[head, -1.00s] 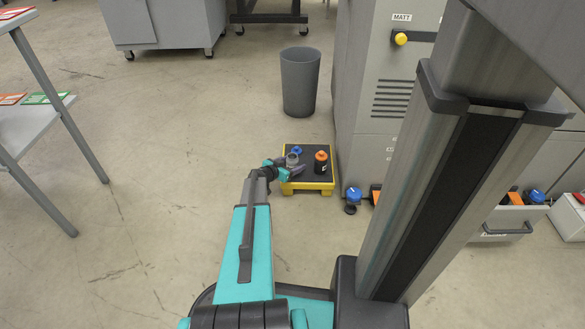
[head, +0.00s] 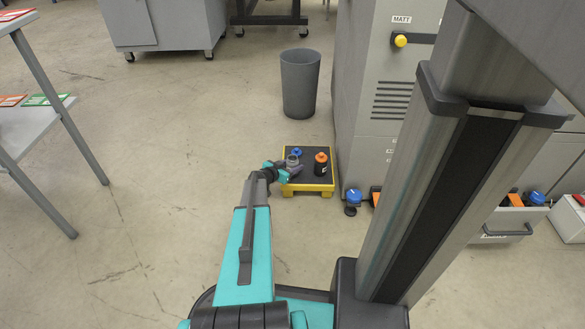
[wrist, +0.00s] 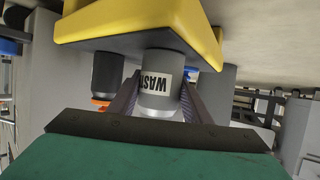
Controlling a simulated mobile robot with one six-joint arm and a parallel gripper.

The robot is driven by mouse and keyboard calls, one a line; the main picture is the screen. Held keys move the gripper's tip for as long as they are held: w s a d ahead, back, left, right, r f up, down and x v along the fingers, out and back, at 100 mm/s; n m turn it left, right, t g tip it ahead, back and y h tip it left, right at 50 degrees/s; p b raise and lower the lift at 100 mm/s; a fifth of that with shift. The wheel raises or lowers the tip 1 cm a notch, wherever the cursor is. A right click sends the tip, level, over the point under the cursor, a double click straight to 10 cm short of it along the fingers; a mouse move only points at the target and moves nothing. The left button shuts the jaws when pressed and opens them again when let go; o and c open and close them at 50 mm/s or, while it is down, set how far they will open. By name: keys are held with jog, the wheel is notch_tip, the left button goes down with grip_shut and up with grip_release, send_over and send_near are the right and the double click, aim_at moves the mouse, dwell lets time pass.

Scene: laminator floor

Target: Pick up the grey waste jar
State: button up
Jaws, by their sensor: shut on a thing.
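The grey waste jar (head: 292,161) stands upright on the black top of a low yellow stand (head: 309,188), towards its left side. My gripper (head: 293,169) reaches in from the left and is shut on the jar, one finger on each side. In the wrist view, which is upside down, the jar (wrist: 160,95) shows a white label reading "WAST", with the rest cut off. It sits between my dark fingers (wrist: 160,103), its base at or very near the stand; I cannot tell if there is a gap.
A black bottle with an orange cap (head: 321,166) stands close right of the jar. A blue-capped container (head: 297,152) is just behind it. A grey bin (head: 300,84) is behind the stand. The grey machine (head: 385,110) borders it on the right. Floor to the left is clear.

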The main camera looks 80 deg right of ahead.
aim_at(296, 158)
jog(key=shift+r, duration=0.15)
jog(key=shift+r+p, duration=0.35)
jog(key=shift+r, duration=0.2)
notch_tip(296, 158, up, 2)
jog(key=shift+r+p, duration=0.2)
jog(key=shift+p, duration=0.4)
jog(key=a+r+p, duration=0.1)
jog(key=a+p, duration=0.1)
jog(key=a, duration=1.4)
